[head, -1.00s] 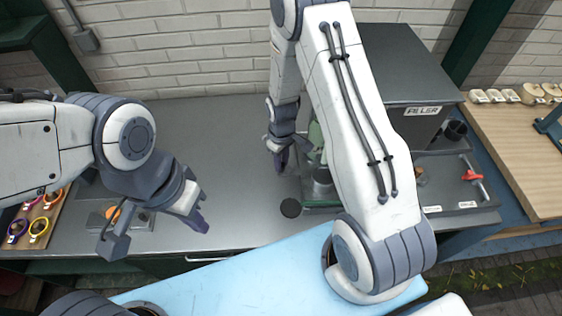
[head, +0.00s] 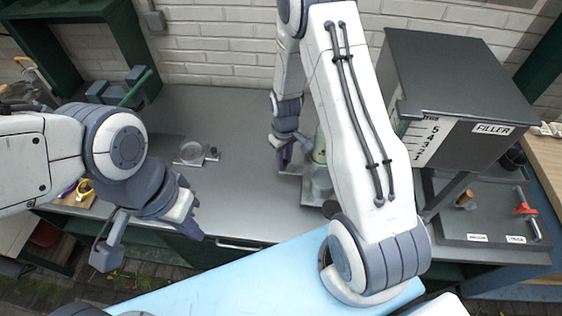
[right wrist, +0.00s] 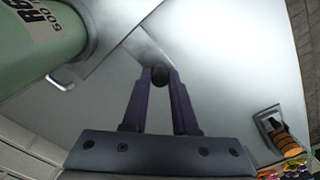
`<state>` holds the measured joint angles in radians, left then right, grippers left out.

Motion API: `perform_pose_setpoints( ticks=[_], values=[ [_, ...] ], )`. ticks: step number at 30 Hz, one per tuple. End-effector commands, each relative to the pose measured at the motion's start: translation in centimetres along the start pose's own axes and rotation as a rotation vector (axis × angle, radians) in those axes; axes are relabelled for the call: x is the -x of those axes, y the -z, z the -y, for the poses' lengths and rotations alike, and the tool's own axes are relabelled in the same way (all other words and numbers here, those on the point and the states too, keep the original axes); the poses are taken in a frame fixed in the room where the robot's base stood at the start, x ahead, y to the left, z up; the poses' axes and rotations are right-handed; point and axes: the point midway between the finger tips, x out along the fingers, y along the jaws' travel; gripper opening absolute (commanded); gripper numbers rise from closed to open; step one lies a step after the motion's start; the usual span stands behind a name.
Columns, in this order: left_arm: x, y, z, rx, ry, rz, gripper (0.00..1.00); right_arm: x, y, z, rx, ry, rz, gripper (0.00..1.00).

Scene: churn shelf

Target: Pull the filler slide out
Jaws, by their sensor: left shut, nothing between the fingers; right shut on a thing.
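The filler (head: 462,150) is a dark grey box with a name plate and a number scale, at the right of the head view. The filler slide, a pale metal plate (head: 313,188), shows partly behind my right forearm, left of the filler. A green bottle (head: 319,150) stands on or beside it; the arm hides where they meet. The bottle is large in the right wrist view (right wrist: 40,40). My right gripper (head: 283,168) is shut on a small dark knob (right wrist: 159,75) at the slide's edge. My left gripper (head: 193,231) is shut and empty, above the bench's front edge.
A dark disc (head: 330,208) shows beside my right forearm. A red-handled valve (head: 525,209) is at the right. The bench between dish and right gripper is clear.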

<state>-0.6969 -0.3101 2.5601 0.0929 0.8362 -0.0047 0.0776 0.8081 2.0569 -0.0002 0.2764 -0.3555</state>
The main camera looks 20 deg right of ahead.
Motion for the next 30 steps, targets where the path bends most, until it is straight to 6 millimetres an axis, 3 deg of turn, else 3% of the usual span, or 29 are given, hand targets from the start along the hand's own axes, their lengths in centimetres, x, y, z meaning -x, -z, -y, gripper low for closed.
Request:
perform_pose_setpoints(
  ticks=[12,13,15,25,30],
  values=[
    [0.0,0.0,0.0,0.0,0.0,0.0,0.0,0.1,0.1,-0.3,-0.015,-0.001,-0.004,0.0],
    [0.0,0.0,0.0,0.0,0.0,0.0,0.0,0.1,0.1,-0.3,-0.015,-0.001,-0.004,0.31],
    [0.0,0.0,0.0,0.0,0.0,0.0,0.0,0.1,0.1,-0.3,-0.015,-0.001,-0.003,0.57],
    [-0.1,0.0,0.0,0.0,0.0,0.0,0.0,0.1,0.0,-0.2,-0.013,0.0,-0.001,0.57],
    [-0.7,0.0,0.1,0.001,0.0,0.0,0.0,1.4,0.1,-0.3,-0.013,-0.002,-0.005,0.57]
  ],
)
